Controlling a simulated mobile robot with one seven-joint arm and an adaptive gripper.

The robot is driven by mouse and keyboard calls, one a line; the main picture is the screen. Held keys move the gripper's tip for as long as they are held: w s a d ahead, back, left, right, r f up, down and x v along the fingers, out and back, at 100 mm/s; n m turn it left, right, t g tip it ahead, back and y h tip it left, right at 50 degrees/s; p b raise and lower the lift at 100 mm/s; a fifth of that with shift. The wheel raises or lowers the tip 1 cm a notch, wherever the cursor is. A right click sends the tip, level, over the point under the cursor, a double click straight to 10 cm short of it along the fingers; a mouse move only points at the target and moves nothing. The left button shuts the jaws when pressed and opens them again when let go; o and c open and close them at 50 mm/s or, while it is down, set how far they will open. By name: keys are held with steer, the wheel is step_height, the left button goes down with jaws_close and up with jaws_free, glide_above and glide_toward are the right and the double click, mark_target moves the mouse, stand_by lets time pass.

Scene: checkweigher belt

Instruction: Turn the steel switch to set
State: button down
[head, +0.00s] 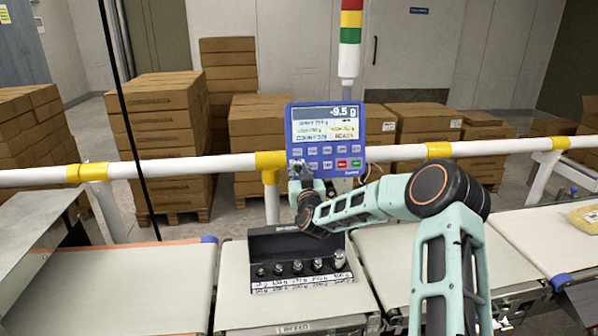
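The blue control panel (327,118) stands above the belts, with a display reading -9.5 g and rows of buttons, including a red and a green one. My gripper (298,168) is at the panel's lower left corner, in front of or against its face. The arm reaches it from the right. I cannot make out the steel switch; the gripper covers the lower left part of the panel. The fingers are too small to show whether they are open, shut or holding something.
A black rack (263,246) with several steel weights stands on the middle belt below my gripper. A white rail (220,164) with yellow joints runs behind. A signal light (351,22) rises behind the panel. A yellow bag (583,217) lies on the right belt.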

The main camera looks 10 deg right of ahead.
steer(key=shift+f+b, duration=0.15)
steer(key=shift+b, duration=0.45)
steer(key=shift+m+b, duration=0.45)
steer(key=shift+m, duration=0.05)
steer(key=m+h+b, duration=0.1)
steer(key=m+b, duration=0.1)
steer(key=b, duration=0.1)
steer(key=shift+a+f+b, duration=0.1)
steer(key=shift+f+b, duration=0.05)
steer(key=shift+b, duration=0.2)
steer(key=m+b, duration=0.2)
steer(key=shift+m+h, duration=0.3)
steer(key=shift+h, duration=0.1)
steer(key=m, duration=0.1)
steer(key=m+b, duration=0.1)
steer(key=m+g+h+b, duration=0.1)
steer(key=m, duration=0.1)
steer(key=shift+r, duration=0.25)
steer(key=m, duration=0.2)
steer(key=m+g+h, duration=0.1)
steer(key=m, duration=0.3)
steer(key=shift+r, duration=0.3)
steer(key=shift+m+g+h+p, duration=0.4)
steer(key=shift+m+g, duration=0.4)
steer(key=shift+m, duration=1.6)
steer(key=shift+r, duration=0.1)
